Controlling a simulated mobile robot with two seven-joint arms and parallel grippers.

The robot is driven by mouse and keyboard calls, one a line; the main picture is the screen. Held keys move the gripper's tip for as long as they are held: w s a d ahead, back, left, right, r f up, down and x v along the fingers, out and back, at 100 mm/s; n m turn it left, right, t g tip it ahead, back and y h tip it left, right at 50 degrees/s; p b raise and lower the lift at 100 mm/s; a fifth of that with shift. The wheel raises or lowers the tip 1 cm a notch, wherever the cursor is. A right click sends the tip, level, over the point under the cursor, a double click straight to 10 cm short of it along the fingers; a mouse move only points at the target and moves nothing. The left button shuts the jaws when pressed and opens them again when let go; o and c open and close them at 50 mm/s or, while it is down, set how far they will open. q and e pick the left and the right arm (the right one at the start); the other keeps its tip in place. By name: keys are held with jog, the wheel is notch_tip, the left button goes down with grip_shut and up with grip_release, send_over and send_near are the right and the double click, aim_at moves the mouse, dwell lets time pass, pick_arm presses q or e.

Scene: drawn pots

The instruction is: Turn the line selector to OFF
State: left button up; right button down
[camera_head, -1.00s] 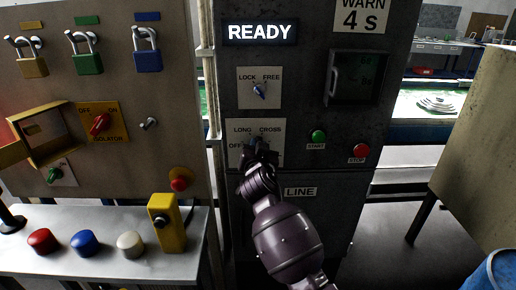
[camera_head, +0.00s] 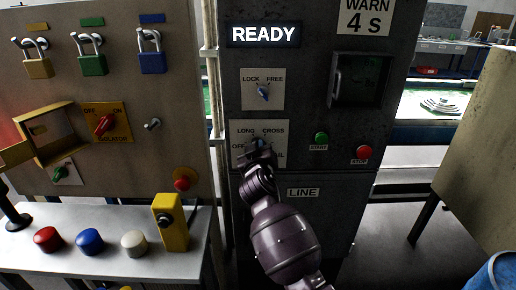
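The line selector (camera_head: 257,143) sits on a pale plate (camera_head: 282,131) on the dark cabinet, under the LOCK/FREE switch. The plate reads LONG and CROSS on top, with OFF at lower left and a partly covered label at lower right. Only a small bluish part of the knob shows, so its pointing direction is unclear. My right gripper (camera_head: 257,153) is at the selector and covers its lower part. Its fingers are too small and dark to tell whether they grip the knob. My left gripper is out of view.
A LOCK/FREE switch (camera_head: 263,91) is above, with a lit READY display (camera_head: 263,34) over it. A green START button (camera_head: 321,138) and red STOP button (camera_head: 364,152) are to the right. A left panel holds padlocks and an isolator (camera_head: 104,125); buttons stand on a shelf below.

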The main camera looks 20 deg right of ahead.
jog(key=shift+r, duration=0.15)
dwell(0.3)
jog(key=c, duration=1)
grip_release()
jog(key=shift+s, duration=0.1)
